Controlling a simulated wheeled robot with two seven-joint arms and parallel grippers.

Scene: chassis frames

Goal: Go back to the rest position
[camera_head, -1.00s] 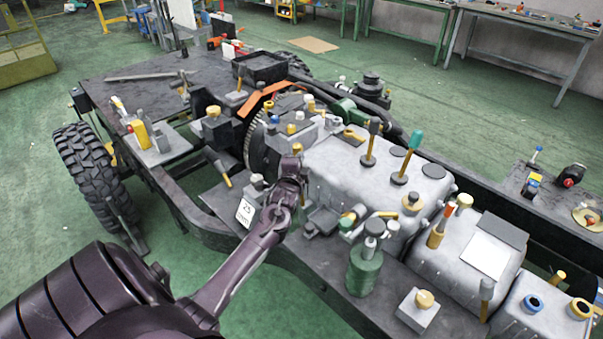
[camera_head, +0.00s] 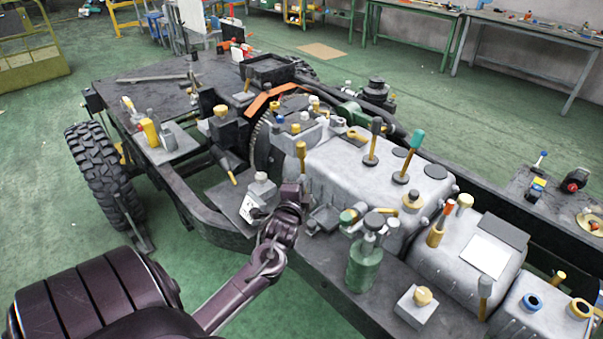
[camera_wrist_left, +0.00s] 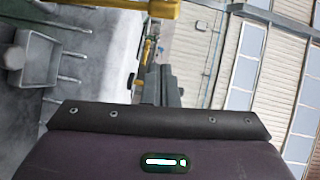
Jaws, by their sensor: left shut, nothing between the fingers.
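My left arm comes in from the lower left of the head view. Its dark purple gripper (camera_head: 293,192) is over the near side of the chassis frame, beside the grey engine block (camera_head: 345,165). The gripper is shut and empty. My right gripper is not in view.
A green bottle-like tool (camera_head: 364,265) and a grey block with a yellow knob (camera_head: 415,308) stand right of my gripper. A white-labelled block (camera_head: 258,195) is just left of it. A wheel (camera_head: 100,175) stands at left. Green floor (camera_head: 190,250) is open in front of the chassis.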

